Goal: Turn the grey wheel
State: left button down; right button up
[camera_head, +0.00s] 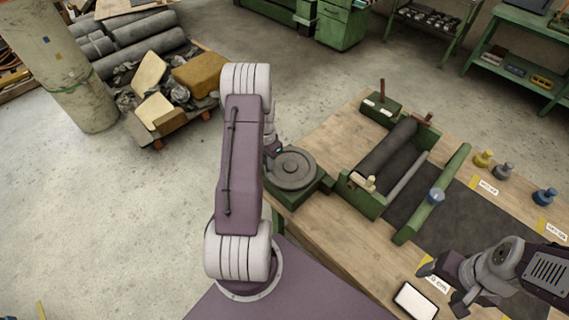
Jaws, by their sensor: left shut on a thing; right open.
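The grey wheel (293,169) lies flat on a green base (315,186) at the left edge of the wooden table. My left arm reaches up the middle of the picture, and my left gripper (274,150) is at the wheel's far left rim. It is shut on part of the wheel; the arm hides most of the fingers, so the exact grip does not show. My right gripper (443,288) is open and empty over the table's near right part, well away from the wheel.
Right of the wheel stands a green frame with a dark roller (387,147). A green bar (433,193) lies across a dark sheet (463,222). Several small knobbed pieces stand at the right. A white-topped block (416,301) is near my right gripper.

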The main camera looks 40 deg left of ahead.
pick_arm(q)
jog(key=shift+w+a+m, duration=0.6)
jog(key=shift+m, duration=0.4)
jog(key=w+a+m+b, duration=0.1)
jog(key=m, duration=0.1)
jog(key=shift+w+m, duration=0.3)
jog(key=shift+w, duration=0.05)
jog(key=w+m, duration=0.1)
jog(key=m, duration=0.1)
jog(key=w+a+m+b, duration=0.1)
jog(key=w+m, duration=0.1)
jog(key=shift+w+m+b, duration=0.1)
jog(key=shift+m+b, duration=0.2)
jog(key=w+m, duration=0.2)
jog(key=shift+m+b, duration=0.3)
jog(key=shift+m, duration=0.1)
jog(key=shift+w+d+m, duration=0.25)
jog(key=shift+w+m, duration=0.5)
jog(key=shift+m, duration=0.35)
jog(key=shift+w+d+r+m, duration=0.1)
jog(key=shift+w+d+m, duration=0.05)
jog(key=shift+w+m, duration=0.3)
jog(key=shift+w+d+b, duration=0.15)
jog(key=shift+w+b, duration=0.15)
jog(key=shift+w+d, duration=0.1)
